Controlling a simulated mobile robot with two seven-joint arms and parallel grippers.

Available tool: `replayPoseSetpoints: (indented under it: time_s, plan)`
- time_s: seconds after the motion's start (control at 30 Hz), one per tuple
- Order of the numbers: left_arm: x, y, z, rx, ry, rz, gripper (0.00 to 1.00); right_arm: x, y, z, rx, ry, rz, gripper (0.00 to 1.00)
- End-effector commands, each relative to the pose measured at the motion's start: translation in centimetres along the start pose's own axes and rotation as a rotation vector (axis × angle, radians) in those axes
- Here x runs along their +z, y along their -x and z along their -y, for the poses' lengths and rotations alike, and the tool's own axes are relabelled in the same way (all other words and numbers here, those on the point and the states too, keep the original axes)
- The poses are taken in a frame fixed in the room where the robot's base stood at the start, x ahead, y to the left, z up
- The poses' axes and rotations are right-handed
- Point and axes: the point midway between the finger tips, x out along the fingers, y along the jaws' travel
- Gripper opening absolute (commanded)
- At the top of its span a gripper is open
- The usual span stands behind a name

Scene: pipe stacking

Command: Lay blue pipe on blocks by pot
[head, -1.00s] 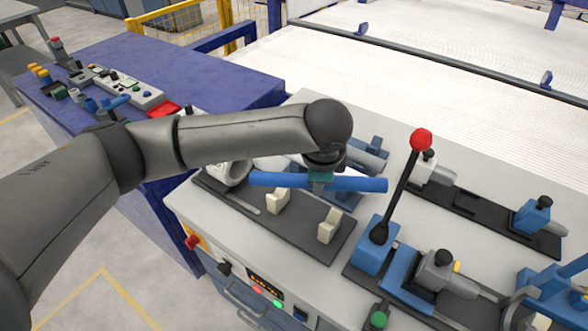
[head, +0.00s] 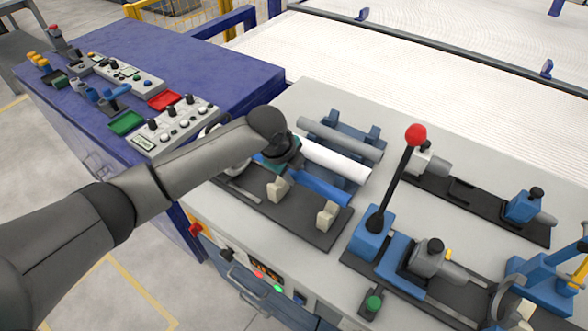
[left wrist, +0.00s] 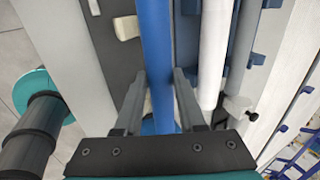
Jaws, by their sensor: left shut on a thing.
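The blue pipe (head: 320,186) is in my left gripper (head: 287,168), which is shut around it. Its middle and left part are hidden by my wrist. In the left wrist view the blue pipe (left wrist: 157,45) runs between the two fingers (left wrist: 158,90). Two cream blocks (head: 278,189) (head: 327,216) stand on a black base plate (head: 297,228). The pipe shows just behind the blocks; I cannot tell its height over the plate. One cream block (left wrist: 127,27) shows left of the pipe in the wrist view. A pot is not clearly visible. My right gripper is not in view.
A white pipe (head: 335,160) and a grey pipe (head: 340,139) lie on a blue rack behind the blue pipe. A lever with a red knob (head: 416,134) stands upright to the right. Clamping devices (head: 435,260) lie farther right. A control panel (head: 170,128) is at the left.

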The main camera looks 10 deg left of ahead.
Motion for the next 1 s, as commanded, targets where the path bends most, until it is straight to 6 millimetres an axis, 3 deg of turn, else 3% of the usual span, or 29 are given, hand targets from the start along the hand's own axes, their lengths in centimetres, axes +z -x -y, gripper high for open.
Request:
replayPoseSetpoints:
  time_s: [0.37,0.6,0.93,0.97,1.0]
  plan:
    - [0.0,-3.5,-1.4,-0.001,0.0,0.001,0.0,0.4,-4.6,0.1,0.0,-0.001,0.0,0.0]
    - [0.0,-5.1,-2.1,0.0,0.001,0.0,0.0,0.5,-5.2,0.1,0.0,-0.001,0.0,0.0]
    - [-0.1,-5.3,-2.2,-0.001,0.001,0.0,0.0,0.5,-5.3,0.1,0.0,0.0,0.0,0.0]
    - [-0.1,-5.3,-2.2,-0.001,0.001,0.0,0.41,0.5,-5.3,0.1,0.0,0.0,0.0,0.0]
    - [-0.1,-5.3,-2.2,-0.001,0.001,0.0,0.46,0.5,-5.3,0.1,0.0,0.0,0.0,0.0]
